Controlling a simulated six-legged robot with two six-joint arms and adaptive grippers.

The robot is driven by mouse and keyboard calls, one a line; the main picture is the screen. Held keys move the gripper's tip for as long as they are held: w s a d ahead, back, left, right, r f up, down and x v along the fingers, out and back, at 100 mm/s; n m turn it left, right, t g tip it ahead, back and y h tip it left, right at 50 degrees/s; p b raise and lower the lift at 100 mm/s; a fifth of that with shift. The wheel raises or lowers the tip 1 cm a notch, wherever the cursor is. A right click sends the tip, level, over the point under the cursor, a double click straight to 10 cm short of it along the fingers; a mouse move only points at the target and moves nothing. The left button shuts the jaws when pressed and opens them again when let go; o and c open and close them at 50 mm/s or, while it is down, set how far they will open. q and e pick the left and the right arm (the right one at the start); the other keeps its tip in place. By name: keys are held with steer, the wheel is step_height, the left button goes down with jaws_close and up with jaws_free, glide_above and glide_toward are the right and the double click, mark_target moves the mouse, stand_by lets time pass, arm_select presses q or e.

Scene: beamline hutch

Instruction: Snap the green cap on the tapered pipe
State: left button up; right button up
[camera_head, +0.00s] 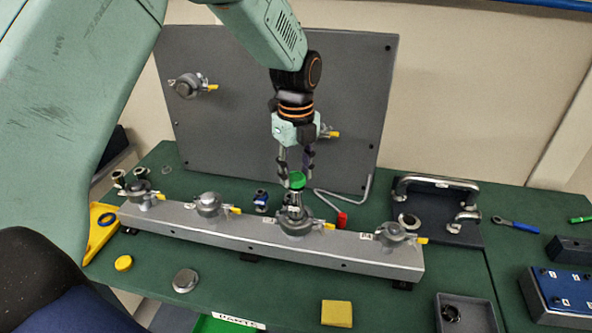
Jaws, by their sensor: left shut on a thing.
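My left gripper (297,168) reaches down over the grey rail and is shut on the green cap (297,180). The cap sits between the fingertips, right over the narrow top of the tapered pipe (295,201). The pipe stands upright on a round fitting of the rail, third from the left. From this view I cannot tell whether the cap touches the pipe or is seated on it. My right gripper is not in view.
The grey rail (190,232) carries several round fittings with yellow handles. A grey upright panel (230,110) stands close behind. A red-handled bent rod (342,219) lies behind the rail. In front are a silver disc (185,280) and a yellow block (337,314).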

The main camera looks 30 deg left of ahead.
arm_select(q)
steer(key=shift+w+f, duration=0.15)
steer(key=shift+f, duration=0.25)
steer(key=shift+f, duration=0.15)
steer(key=shift+f, duration=0.1)
stand_by(0.4)
steer(key=o, duration=0.8)
step_height(320, 180, up, 12)
stand_by(0.5)
